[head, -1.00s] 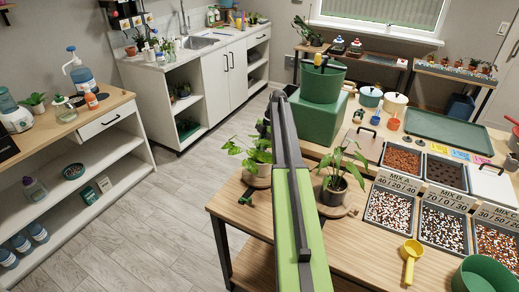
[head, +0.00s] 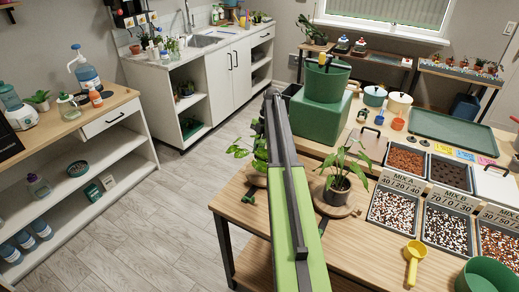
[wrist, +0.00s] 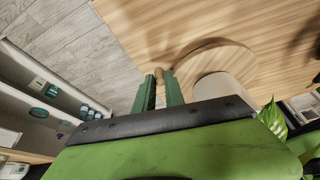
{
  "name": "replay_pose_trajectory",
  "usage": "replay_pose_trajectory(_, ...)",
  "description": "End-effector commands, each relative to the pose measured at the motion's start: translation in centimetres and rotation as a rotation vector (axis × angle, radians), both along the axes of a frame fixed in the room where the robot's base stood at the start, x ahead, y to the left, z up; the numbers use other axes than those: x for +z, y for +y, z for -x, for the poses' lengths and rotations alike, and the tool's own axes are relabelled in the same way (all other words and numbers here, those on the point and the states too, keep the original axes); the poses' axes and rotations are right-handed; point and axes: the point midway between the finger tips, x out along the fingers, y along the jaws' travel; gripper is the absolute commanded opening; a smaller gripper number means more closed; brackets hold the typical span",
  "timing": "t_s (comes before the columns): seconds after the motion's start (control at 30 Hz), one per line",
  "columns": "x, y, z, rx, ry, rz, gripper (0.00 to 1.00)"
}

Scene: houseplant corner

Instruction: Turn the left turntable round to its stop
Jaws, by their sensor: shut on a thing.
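The left turntable (wrist: 195,66) is a round wooden disc with a small wooden peg (wrist: 158,73) at its rim. In the wrist view my gripper (wrist: 158,80) has its green fingers on either side of this peg, shut on it. A pale round shape, likely a pot or saucer, sits on the disc. In the head view the leafy plant (head: 242,151) on this turntable is largely hidden behind my arm. A second plant (head: 339,183) stands in a dark pot on the right turntable (head: 326,208).
Mix trays (head: 393,211) and a yellow scoop (head: 414,252) lie to the right on the table. A green block (head: 319,117) with a green pot stands behind the plants. The floor (head: 170,215) left of the table is open, with white shelves beyond.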

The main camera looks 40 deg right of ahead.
Motion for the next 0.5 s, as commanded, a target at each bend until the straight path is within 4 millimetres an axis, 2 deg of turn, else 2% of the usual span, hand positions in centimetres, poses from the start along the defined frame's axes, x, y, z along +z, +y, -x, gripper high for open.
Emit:
replay_pose_trajectory(0.03,0.01,0.32,-0.52,0.003,-0.012,-0.003,0.0)
replay_pose_trajectory(0.27,0.0,0.38,-0.52,0.003,-0.012,-0.003,0.0)
replay_pose_trajectory(0.3,-0.01,0.4,-0.52,0.003,-0.011,-0.003,0.15)
replay_pose_trajectory(0.47,-0.02,0.3,-0.37,0.002,-0.008,-0.002,0.36)
replay_pose_trajectory(0.5,-0.02,0.27,-0.34,0.002,-0.008,-0.002,0.36)
